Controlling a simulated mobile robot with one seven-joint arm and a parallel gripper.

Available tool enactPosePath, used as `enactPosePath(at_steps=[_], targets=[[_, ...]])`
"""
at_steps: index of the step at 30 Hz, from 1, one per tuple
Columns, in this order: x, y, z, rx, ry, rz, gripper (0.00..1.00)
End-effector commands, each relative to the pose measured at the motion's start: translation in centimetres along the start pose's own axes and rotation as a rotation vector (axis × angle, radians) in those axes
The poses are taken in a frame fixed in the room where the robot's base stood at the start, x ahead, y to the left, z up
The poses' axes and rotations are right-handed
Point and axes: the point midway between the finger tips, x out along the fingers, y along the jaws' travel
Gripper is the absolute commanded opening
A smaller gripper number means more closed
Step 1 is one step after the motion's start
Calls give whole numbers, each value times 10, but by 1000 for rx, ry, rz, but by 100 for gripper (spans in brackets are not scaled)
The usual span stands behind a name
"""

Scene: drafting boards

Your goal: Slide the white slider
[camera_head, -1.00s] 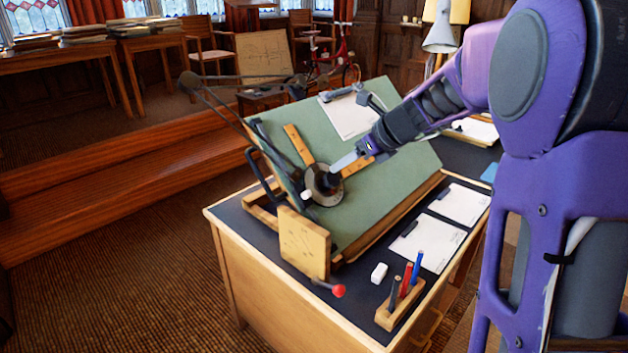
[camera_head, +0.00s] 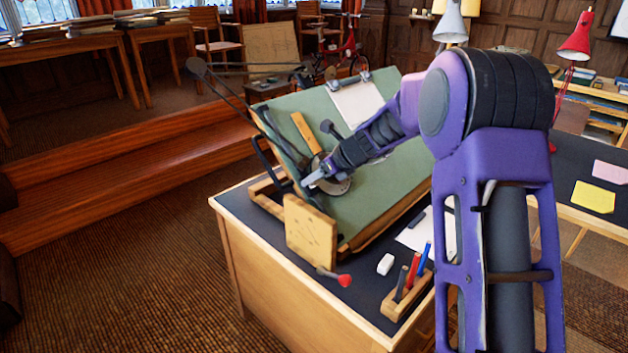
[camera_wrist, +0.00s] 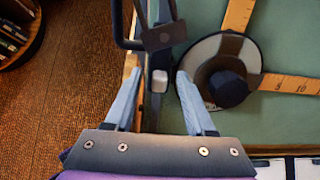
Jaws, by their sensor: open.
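The white slider (camera_wrist: 159,80) is a small pale block on a dark rail at the left edge of the green drafting board (camera_head: 375,185). In the wrist view it lies between my gripper's (camera_wrist: 157,88) two spread blue fingers, with gaps visible on both sides. My gripper (camera_head: 310,181) is open, its tips at the board's left edge in the head view. The slider cannot be made out there, behind or beside the fingers. I cannot tell how far the fingertips are above it.
A round drafting head with a dark knob (camera_wrist: 228,88) and wooden rulers (camera_wrist: 290,84) sits close to the right finger. A dark bracket (camera_wrist: 165,38) stands just beyond the slider. A wooden panel (camera_head: 310,232), red-knobbed lever (camera_head: 344,281), eraser (camera_head: 385,264) and pen holder (camera_head: 406,300) are nearer.

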Motion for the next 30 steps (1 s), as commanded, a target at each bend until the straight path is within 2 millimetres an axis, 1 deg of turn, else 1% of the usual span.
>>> enactPosePath(at_steps=[1, 5, 13, 14, 15, 20, 21, 23, 30], targets=[[6, 0, -1, 1, 1, 1, 55], [13, 0, 0, 1, 0, 1, 55], [14, 0, 0, 0, 0, 0, 55], [14, 0, 0, 0, 0, 0, 53], [14, 0, 0, 0, 0, 0, 46], [14, 0, 0, 0, 0, 0, 17], [14, 0, 0, 0, 0, 0, 10], [14, 0, 0, 0, 0, 0, 0], [14, 0, 0, 0, 0, 0, 0]])
